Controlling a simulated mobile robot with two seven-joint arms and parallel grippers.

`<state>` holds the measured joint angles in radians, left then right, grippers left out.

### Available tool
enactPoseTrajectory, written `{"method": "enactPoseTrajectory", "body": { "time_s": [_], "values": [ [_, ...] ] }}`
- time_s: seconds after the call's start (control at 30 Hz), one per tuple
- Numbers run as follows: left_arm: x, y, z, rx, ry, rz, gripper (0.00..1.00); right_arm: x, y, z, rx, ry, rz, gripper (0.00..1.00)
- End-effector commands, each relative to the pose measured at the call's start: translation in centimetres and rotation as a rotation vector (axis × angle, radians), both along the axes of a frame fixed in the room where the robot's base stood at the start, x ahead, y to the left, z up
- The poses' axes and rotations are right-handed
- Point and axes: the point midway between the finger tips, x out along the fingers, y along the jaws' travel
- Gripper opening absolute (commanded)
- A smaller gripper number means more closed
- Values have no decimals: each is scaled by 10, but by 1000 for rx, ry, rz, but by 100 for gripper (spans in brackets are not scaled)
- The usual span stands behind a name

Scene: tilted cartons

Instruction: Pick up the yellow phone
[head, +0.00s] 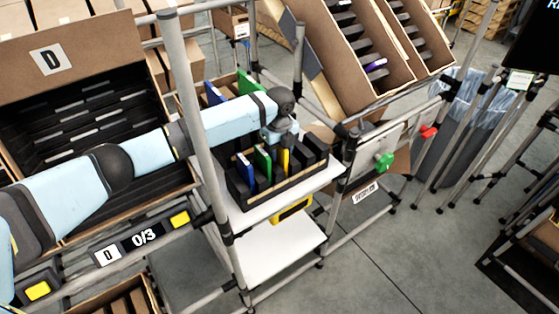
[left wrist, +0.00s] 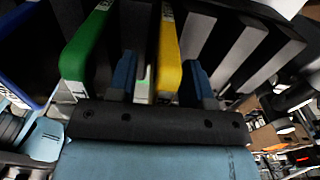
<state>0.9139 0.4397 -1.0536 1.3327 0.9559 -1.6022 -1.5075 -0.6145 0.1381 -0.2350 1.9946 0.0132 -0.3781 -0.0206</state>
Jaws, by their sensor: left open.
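The yellow phone (head: 284,160) stands upright in a slot of the black rack (head: 262,196) on a white shelf. It also shows in the left wrist view (left wrist: 168,55). My left gripper (head: 285,138) is above the rack at the yellow phone and hides its upper part in the head view. In the left wrist view the left gripper (left wrist: 160,80) is open, with the yellow phone between its two blue fingers, nearer the right one. I cannot tell whether either finger touches it. My right gripper is not in view.
A green phone (head: 262,160) and a blue phone (head: 246,171) stand in the same rack to the left. Dark dividers stand close on the right. A grey upright post (head: 206,140) rises beside my left arm. Tilted cartons (head: 345,60) stand behind.

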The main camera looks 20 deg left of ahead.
Motion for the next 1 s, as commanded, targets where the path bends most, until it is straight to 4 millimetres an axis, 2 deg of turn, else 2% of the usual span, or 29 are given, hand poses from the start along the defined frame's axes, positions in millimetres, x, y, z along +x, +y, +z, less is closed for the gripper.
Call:
{"method": "enactPoseTrajectory", "body": {
  "time_s": [0.03,0.07,0.23,0.27,0.67,0.87,1.0],
  "values": [
    [0,0,0,0,0,0,46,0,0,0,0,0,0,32],
    [0,0,0,0,0,0,41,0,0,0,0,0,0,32],
    [0,0,0,0,0,0,2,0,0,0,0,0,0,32],
    [0,0,0,0,0,0,0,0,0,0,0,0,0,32],
    [1,0,5,-1,-2,0,0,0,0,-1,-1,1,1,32],
    [1,0,26,-2,-4,1,0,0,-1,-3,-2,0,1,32],
    [1,-1,51,-2,-5,-1,0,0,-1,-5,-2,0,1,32]
  ]
}}
